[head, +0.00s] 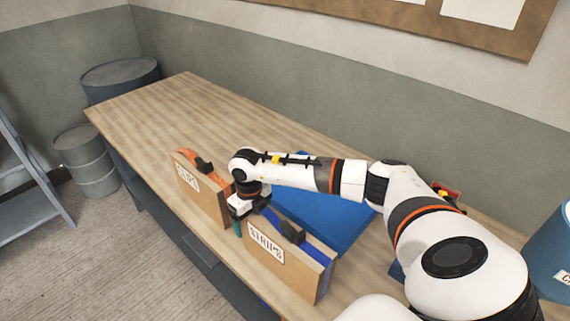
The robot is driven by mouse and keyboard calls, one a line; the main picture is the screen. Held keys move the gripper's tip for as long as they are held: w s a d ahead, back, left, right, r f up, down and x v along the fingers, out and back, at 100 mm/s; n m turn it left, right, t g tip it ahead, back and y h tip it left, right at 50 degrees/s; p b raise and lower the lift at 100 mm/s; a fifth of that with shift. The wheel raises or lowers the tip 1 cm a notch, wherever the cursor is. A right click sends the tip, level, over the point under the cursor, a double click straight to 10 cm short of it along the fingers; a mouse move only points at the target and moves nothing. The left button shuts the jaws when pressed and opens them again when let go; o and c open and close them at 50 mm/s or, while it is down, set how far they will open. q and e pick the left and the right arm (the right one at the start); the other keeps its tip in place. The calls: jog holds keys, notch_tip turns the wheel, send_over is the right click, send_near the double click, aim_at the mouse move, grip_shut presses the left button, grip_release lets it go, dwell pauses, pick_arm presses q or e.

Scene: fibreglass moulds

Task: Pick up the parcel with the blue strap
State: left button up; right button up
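The parcel with the blue strap (288,276) looks like a brown upright box near the table's front edge. It has a white lettered label, blue along its top and right end, and a black piece on top. A similar brown parcel with orange on it (203,200) stands to its left. My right gripper (238,222) points down at the gap between the two, by the left end of the blue-strapped parcel. Its fingers are small and partly hidden, so I cannot tell whether they are open or touch the parcel. My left gripper is out of view.
The wooden table (185,115) is bare at its far left. A flat blue thing (330,222) lies behind the parcels, partly under my arm. A blue container (552,250) stands at right. Grey drums (88,160) and a grey-blue rack (30,190) stand on the left.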

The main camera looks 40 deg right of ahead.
jog(key=shift+w, duration=0.1)
jog(key=c, duration=1.5)
jog(key=shift+o, duration=0.2)
notch_tip(320, 180, up, 9)
jog(key=b, duration=0.3)
jog(key=shift+f, duration=0.1)
jog(key=shift+r, duration=0.6)
jog(key=shift+f, duration=0.15)
notch_tip(320, 180, down, 10)
jog(key=b, duration=0.8)
jog(key=shift+s+f, duration=0.2)
jog(key=shift+f, duration=0.1)
dwell(0.9)
